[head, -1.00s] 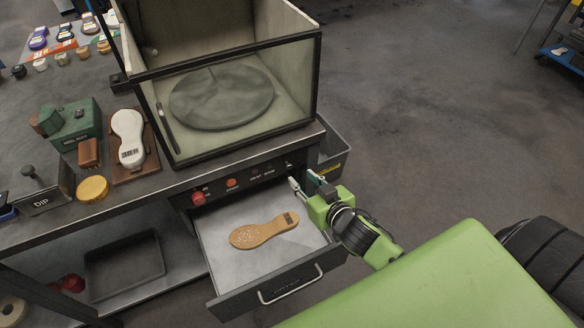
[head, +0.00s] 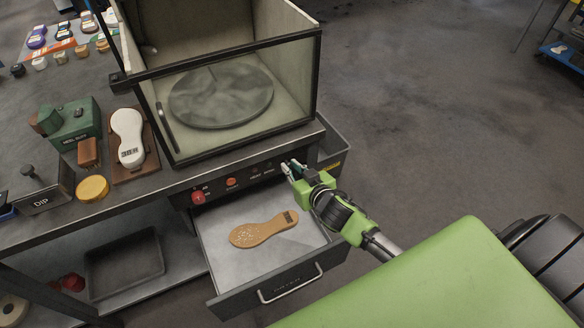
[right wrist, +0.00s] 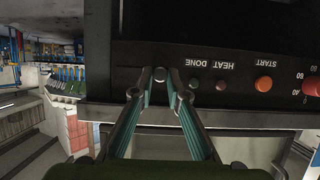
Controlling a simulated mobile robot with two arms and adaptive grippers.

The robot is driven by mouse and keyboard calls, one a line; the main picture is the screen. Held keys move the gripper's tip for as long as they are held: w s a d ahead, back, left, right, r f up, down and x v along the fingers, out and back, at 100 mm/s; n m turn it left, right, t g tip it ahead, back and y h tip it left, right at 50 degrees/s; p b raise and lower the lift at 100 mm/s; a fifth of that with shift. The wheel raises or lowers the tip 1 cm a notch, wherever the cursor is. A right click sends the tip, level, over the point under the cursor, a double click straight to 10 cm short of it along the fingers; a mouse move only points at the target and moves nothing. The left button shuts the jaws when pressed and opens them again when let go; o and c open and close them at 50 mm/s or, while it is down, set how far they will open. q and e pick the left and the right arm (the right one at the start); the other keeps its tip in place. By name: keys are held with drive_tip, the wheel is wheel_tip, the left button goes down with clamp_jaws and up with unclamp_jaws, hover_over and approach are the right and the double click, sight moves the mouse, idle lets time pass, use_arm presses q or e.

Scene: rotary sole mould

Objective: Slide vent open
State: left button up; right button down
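The vent control is a small round dark knob (right wrist: 160,74) on the black front panel, at the end of a thin slot, in the right wrist view. My right gripper (right wrist: 160,78) has its two fingertips drawn close together, one on each side of the knob, and appears shut on it. In the head view my right gripper (head: 292,167) is at the right end of the front panel (head: 240,183), above the open drawer. The fingers hide the knob there. My left gripper is not in view.
The drawer (head: 291,285) stands open below the panel with a tan sole (head: 262,230) in it. A red knob (head: 198,197) and an orange START button (right wrist: 263,84) sit along the panel. A glass-fronted chamber with a round plate (head: 221,97) stands above. A grey bin (head: 333,141) is behind my gripper.

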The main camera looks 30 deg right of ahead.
sight(299, 157)
drive_tip(key=shift+d+p, duration=0.45)
drive_tip(key=shift+d, duration=1.9)
drive_tip(key=c, duration=2)
unclamp_jaws()
drive_tip(key=v, duration=1.2)
